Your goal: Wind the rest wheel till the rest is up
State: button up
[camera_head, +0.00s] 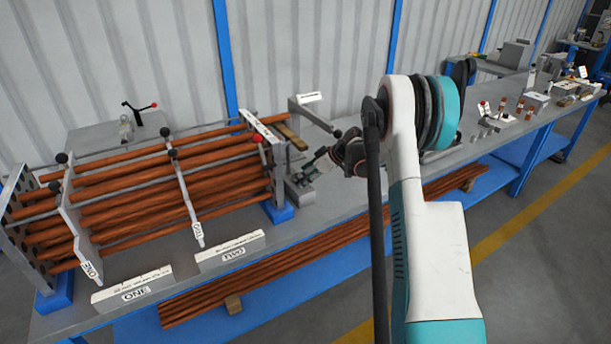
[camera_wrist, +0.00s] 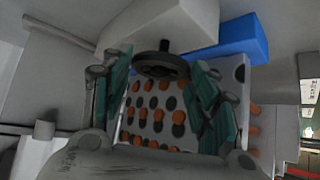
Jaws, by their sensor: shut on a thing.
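In the wrist view, a dark round rest wheel (camera_wrist: 161,66) with a hub stands out from a pale grey block (camera_wrist: 165,25). My gripper (camera_wrist: 161,68) has its green-padded fingers on either side of the wheel's rim, shut on it. In the head view my gripper (camera_head: 308,168) reaches left, close to the right end of the tube bundle (camera_head: 170,190), low over the bench. The wheel cannot be made out there. I cannot tell from these frames how high the rest stands.
Behind the wheel, a perforated plate (camera_wrist: 147,120) shows orange tube ends and dark holes. A blue block (camera_wrist: 236,45) is close by. A lever-like bracket (camera_head: 312,112) stands behind my gripper. Labelled blocks (camera_head: 230,252) lie along the bench front. Small fittings (camera_head: 505,115) stand farther right.

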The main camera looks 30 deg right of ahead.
jog(key=m+h, duration=0.1)
jog(key=m, duration=0.1)
jog(key=m+t+h, duration=0.1)
jog(key=shift+s+a+m+h, duration=0.2)
jog(key=shift+a+m+h, duration=0.1)
jog(key=shift+a+m, duration=0.1)
jog(key=m+h, duration=0.2)
jog(key=shift+a+m+t, duration=0.25)
jog(key=shift+m+t, duration=0.05)
jog(key=shift+t, duration=0.1)
jog(key=m+h, duration=0.2)
jog(key=m, duration=0.1)
jog(key=m+h, duration=0.2)
jog(key=shift+w+a+g, duration=0.1)
jog(key=shift+a+g, duration=0.25)
jog(key=shift+g, duration=0.05)
jog(key=shift+m, duration=0.4)
jog(key=o, duration=1.1)
jog(key=shift+c, duration=0.2)
